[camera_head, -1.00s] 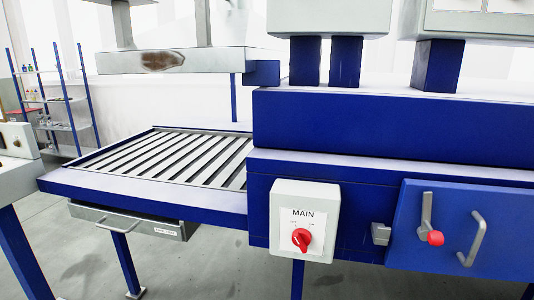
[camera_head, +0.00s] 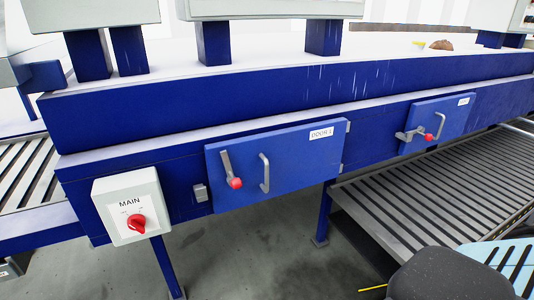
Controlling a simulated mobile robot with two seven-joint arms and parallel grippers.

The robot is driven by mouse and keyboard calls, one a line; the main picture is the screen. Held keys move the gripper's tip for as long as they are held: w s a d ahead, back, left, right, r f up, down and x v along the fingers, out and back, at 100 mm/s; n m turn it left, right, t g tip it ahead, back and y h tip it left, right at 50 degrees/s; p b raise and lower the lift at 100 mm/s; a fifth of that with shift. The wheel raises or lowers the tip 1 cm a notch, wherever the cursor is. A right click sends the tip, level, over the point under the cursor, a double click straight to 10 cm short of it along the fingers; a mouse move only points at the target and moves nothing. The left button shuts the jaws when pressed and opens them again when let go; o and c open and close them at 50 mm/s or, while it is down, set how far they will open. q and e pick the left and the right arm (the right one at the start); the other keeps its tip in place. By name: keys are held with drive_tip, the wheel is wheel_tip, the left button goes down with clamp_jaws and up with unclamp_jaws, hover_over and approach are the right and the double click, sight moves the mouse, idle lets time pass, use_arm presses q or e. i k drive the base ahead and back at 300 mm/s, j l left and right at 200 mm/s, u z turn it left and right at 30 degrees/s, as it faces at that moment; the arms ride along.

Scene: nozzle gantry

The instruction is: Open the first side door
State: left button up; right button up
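The first side door (camera_head: 290,152) is a blue panel labelled "DOOR 1" on the front of the blue machine, and it looks shut. It has a grey lever (camera_head: 226,163) with a red knob (camera_head: 234,183) at its lower end. The lever stands near upright, apart from the grey catch (camera_head: 200,192) left of the door. A grey pull handle (camera_head: 264,172) is right of the lever. Hinges show at the door's right edge. Neither of my grippers is in view.
A second blue door (camera_head: 450,117) is at right, its lever lying across toward its catch. A white MAIN switch box (camera_head: 128,205) with a red knob juts out left of the first door. A slatted conveyor (camera_head: 420,195) extends at lower right. Floor (camera_head: 250,260) shows below the first door.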

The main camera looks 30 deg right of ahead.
sight(276, 162)
drive_tip(key=z, duration=1.25)
